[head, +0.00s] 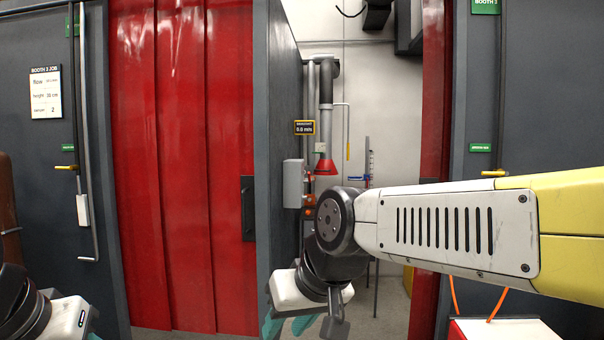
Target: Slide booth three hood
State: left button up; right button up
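The hood is a small red cone (326,166) at the lower end of a grey vertical duct (326,100) inside the open booth right of centre. A sign at the upper right (485,6) appears to read Booth 3. My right arm reaches in from the right, below the hood and nearer to me. My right gripper (303,318) points down at the bottom centre, apart from the hood. Its teal fingers are partly cut off, so its opening is unclear.
A red strip curtain (180,160) closes the booth on the left. A grey partition (280,140) bears a small readout (305,128) showing 0.0 m/s. A job card (45,92) hangs on the left wall. A red curtain edge (433,110) borders the opening on the right.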

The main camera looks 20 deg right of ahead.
aim_at(326, 166)
jog(key=i+l+z, duration=0.15)
jog(key=z, duration=0.25)
jog(key=i+z, duration=0.55)
jog(key=i, duration=0.55)
jog(key=i+z, duration=0.2)
jog(key=i, duration=0.45)
jog(key=i+j+z, duration=0.15)
jog(key=i, duration=1.5)
jog(key=i+j+z, duration=0.1)
jog(key=i, duration=0.8)
jog(key=i+l+u, duration=0.1)
jog(key=i+u, duration=0.35)
jog(key=i+l+u, duration=0.2)
jog(key=u, duration=0.2)
jog(key=i+j+u, duration=0.15)
jog(key=u, duration=0.15)
jog(key=j, duration=0.1)
